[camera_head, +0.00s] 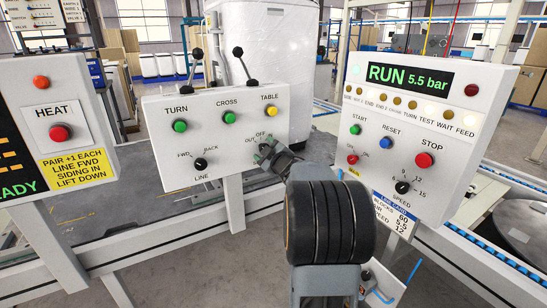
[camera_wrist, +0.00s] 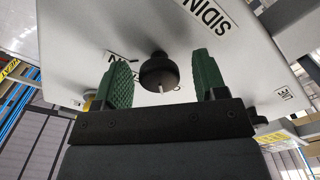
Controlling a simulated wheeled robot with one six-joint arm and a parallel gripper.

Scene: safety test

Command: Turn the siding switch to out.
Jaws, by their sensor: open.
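The siding switch (camera_wrist: 158,72) is a round black knob with a white pointer mark, on the sloping white panel (camera_head: 158,110). In the wrist view it lies between the two green finger pads of my gripper (camera_wrist: 160,80), with a gap on each side. My gripper is open around the knob and does not visibly grip it. In the head view my gripper (camera_head: 273,154) reaches the panel's lower right and covers most of the knob. The OUT and OFF labels show beside it there. Part of the SIDING label shows upside down in the wrist view.
On the same panel are the LINE knob (camera_head: 201,164), green TURN button (camera_head: 180,126), green CROSS button (camera_head: 229,117), yellow TABLE button (camera_head: 271,112) and upright levers (camera_head: 240,62). The HEAT panel (camera_head: 62,113) stands left. The RUN panel (camera_head: 425,125) stands close on the right.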

